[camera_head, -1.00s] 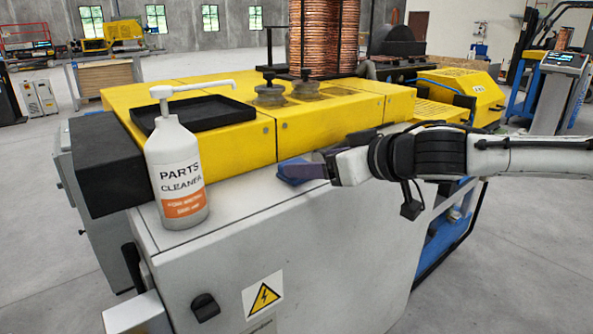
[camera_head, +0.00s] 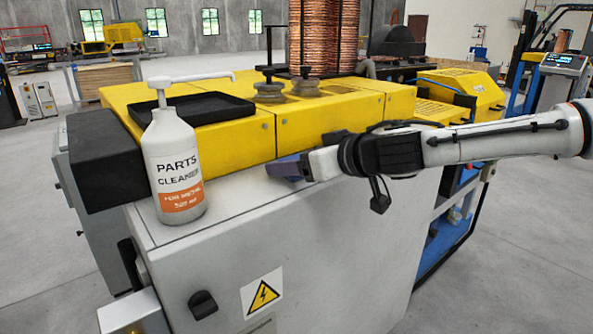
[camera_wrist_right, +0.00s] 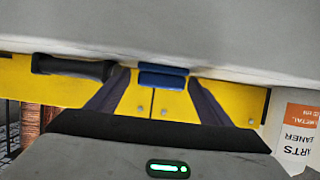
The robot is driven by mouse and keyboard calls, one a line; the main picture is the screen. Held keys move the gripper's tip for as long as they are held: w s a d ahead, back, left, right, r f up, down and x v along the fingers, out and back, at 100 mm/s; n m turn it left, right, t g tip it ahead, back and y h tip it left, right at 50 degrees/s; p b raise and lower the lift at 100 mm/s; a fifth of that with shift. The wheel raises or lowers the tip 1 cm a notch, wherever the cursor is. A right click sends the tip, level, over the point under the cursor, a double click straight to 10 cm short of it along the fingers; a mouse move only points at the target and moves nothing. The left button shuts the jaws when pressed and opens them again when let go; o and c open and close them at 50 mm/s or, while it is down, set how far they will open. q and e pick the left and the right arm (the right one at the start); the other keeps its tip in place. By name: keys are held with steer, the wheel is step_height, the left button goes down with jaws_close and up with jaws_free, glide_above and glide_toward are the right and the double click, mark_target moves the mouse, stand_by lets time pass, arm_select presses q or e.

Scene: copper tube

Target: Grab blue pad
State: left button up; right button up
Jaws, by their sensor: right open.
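The blue pad (camera_head: 283,168) lies on the grey top of the machine cabinet, close to the foot of the yellow housing. My right gripper (camera_head: 303,164) comes in from the right, low over the cabinet top and right at the pad, hiding part of it. In the right wrist view the blue pad (camera_wrist_right: 163,76) shows between the tips of my two dark fingers, with visible gaps on both sides. The right gripper is open and is not closed on the pad. My left gripper is not in view.
A white pump bottle (camera_head: 178,170) labelled parts cleaner stands on the cabinet top (camera_head: 245,200) to the left of the pad. The yellow housing (camera_head: 230,143) rises just behind, with a black tray (camera_head: 195,108) on it. The front strip of the cabinet top is clear.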

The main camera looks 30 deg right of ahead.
steer(key=shift+w+f, duration=0.1)
steer(key=shift+w, duration=0.2)
steer(key=c, duration=1.1)
